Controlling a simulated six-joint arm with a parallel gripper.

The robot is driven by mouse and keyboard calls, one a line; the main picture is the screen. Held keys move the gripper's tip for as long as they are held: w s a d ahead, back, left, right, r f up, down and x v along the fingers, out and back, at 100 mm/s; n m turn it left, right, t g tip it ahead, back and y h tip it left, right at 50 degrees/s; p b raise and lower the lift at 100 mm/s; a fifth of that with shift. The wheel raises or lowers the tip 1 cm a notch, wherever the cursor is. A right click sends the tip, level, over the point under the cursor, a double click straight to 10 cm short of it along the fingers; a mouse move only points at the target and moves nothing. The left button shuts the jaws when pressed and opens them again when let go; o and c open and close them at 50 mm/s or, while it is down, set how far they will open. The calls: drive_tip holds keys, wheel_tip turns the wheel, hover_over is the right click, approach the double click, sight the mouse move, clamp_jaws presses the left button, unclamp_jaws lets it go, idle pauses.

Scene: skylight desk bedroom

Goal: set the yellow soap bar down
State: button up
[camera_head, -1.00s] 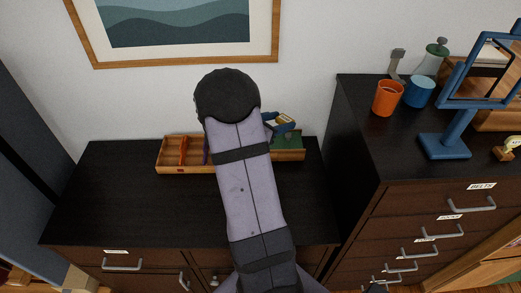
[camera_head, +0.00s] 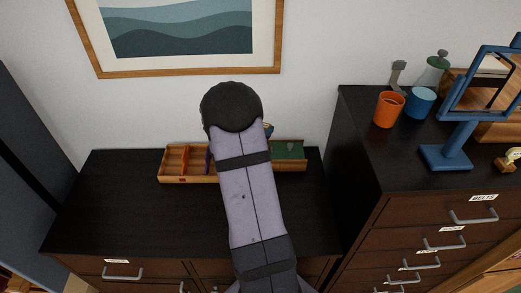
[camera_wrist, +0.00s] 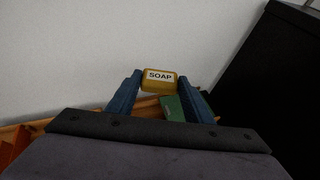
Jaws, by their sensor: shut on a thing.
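The yellow soap bar (camera_wrist: 160,84), labelled SOAP, is between the two blue fingers of my gripper (camera_wrist: 159,88) in the wrist view. My gripper is shut on it and holds it near the wall, above the back of the wooden divided tray (camera_wrist: 141,101). In the head view my arm hides the soap and most of the gripper. The tray (camera_head: 189,179) stands on the dark dresser behind my arm. Its right compartment has a green lining (camera_head: 289,150), and its middle is hidden by my arm.
The dark dresser top (camera_head: 115,205) is clear to the left. A taller dark dresser (camera_head: 355,135) rises at the right, with an orange cup (camera_head: 388,111), a blue cup (camera_head: 419,102) and a blue stand (camera_head: 446,157) on it. The wall is close behind the tray.

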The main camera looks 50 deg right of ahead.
drive_tip(key=shift+f+p, duration=0.35)
drive_tip(key=shift+f, duration=1.55)
drive_tip(key=shift+f, duration=0.1)
wheel_tip(320, 180, down, 4)
drive_tip(key=shift+r+p, duration=0.1)
drive_tip(key=shift+p, duration=0.45)
drive_tip(key=shift+f+b, duration=0.7)
drive_tip(key=shift+b, duration=0.1)
drive_tip(key=o, duration=1)
drive_tip(key=shift+o, duration=0.2)
